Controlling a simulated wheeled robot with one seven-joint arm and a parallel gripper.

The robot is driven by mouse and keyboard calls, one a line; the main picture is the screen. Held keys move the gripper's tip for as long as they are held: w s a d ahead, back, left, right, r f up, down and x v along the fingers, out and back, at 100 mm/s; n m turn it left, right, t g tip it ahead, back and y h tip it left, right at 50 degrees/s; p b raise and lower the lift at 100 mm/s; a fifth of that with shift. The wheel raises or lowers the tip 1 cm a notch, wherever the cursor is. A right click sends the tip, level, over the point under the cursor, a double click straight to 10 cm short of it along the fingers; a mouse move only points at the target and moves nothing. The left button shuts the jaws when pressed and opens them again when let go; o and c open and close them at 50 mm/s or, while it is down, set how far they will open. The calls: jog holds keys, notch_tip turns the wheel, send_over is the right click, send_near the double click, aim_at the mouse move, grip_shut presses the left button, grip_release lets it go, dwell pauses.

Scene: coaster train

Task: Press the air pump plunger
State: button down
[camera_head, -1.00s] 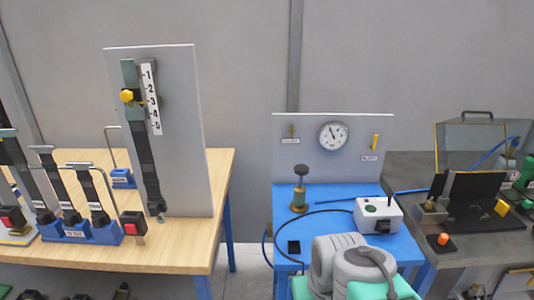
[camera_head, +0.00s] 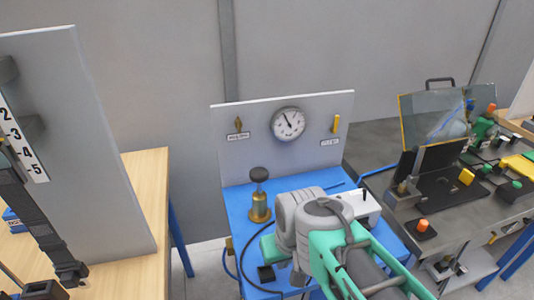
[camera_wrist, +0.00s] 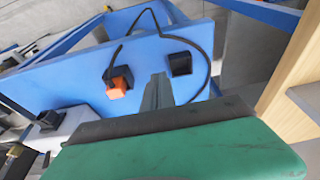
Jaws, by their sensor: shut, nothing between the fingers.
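The air pump (camera_head: 259,207) stands upright on the blue table, with a brass body and a dark round plunger knob (camera_head: 258,174) raised on its rod. My gripper (camera_wrist: 158,88) is shut and empty, its narrow grey fingers pointing toward the blue table in the wrist view. The pump does not show in the wrist view. In the head view my arm is in front and to the right of the pump, and the fingertips cannot be made out. The knob is apart from my arm.
A panel with a round gauge (camera_head: 288,124) stands behind the pump. A black square pad (camera_head: 265,273) and cable lie in front. A white box (camera_head: 365,205) is partly behind my arm. A wooden table (camera_head: 150,185) is left, a dark bench (camera_head: 440,205) right.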

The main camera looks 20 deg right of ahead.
jog(key=shift+s, duration=0.15)
notch_tip(320, 180, up, 28)
jog(key=p, duration=0.3)
send_over(259, 170)
jog(key=s, duration=0.4)
jog(key=shift+f, duration=0.2)
jog(key=x, duration=1.4)
jog(key=shift+s, duration=0.35)
jog(key=shift+f, duration=0.1)
